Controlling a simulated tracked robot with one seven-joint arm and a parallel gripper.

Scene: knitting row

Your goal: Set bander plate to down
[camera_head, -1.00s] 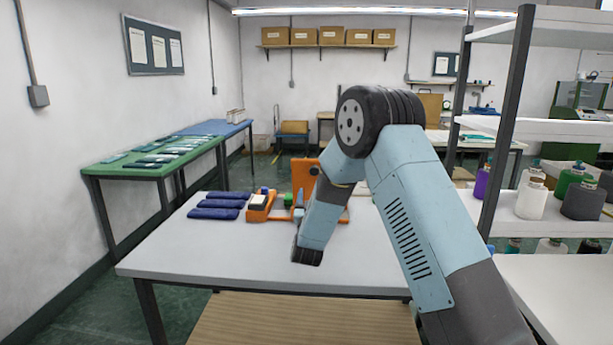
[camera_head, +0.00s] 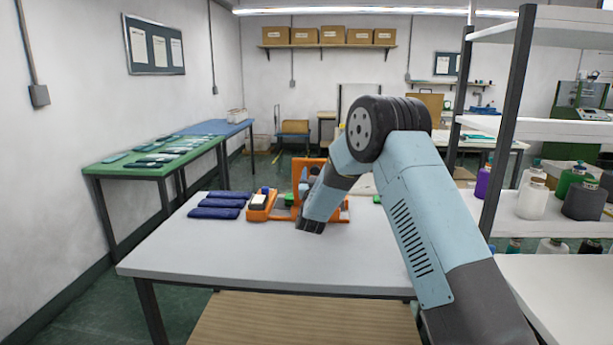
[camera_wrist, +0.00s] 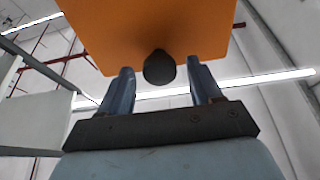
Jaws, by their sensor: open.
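The bander (camera_head: 258,213) is an orange machine on the light grey table, with an upright orange part, probably its plate (camera_head: 309,162), standing at its back. My arm partly covers it. In the wrist view, the orange plate (camera_wrist: 150,22) fills the upper middle, and a round black knob (camera_wrist: 159,68) stands out from its lower part. My gripper (camera_wrist: 160,78) is open, with one blue finger on each side of the knob. A gap shows between the knob and each finger. In the head view, my gripper is mostly hidden behind my arm.
Several dark blue folded pieces (camera_head: 216,213) lie left of the bander on the table (camera_head: 215,250). The front of the table is clear. A shelf rack (camera_head: 507,120) with yarn cones stands at right. A green-topped table (camera_head: 135,168) stands along the left wall.

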